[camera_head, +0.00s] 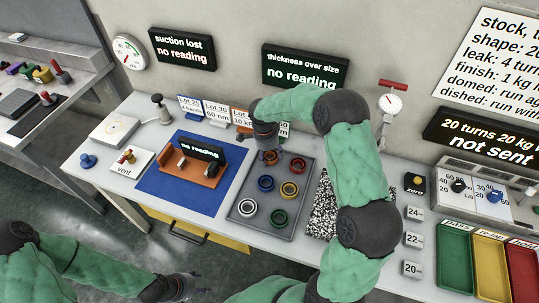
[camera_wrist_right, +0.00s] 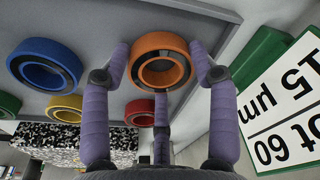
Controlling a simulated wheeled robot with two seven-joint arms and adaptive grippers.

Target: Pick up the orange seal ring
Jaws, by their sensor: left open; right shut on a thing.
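The orange seal ring (camera_wrist_right: 160,41) is between the purple fingers of my right gripper (camera_wrist_right: 160,68) in the right wrist view, with a finger at each side and a third below. The fingers are shut on it. In the head view my right gripper (camera_head: 267,146) is at the back left corner of the grey tray (camera_head: 244,224), mostly hiding the orange ring. I cannot tell whether the ring is clear of the tray floor. My left gripper (camera_head: 182,287) is at the bottom of the head view, open and empty, away from the table.
In the tray sit a blue ring (camera_head: 265,177), a red ring (camera_head: 298,159), a yellow ring (camera_head: 289,184), a white ring (camera_head: 248,200) and a green ring (camera_head: 279,212). Lot signs (camera_head: 217,111) stand just behind. A blue mat (camera_head: 160,190) lies left, a speckled block (camera_head: 319,215) right.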

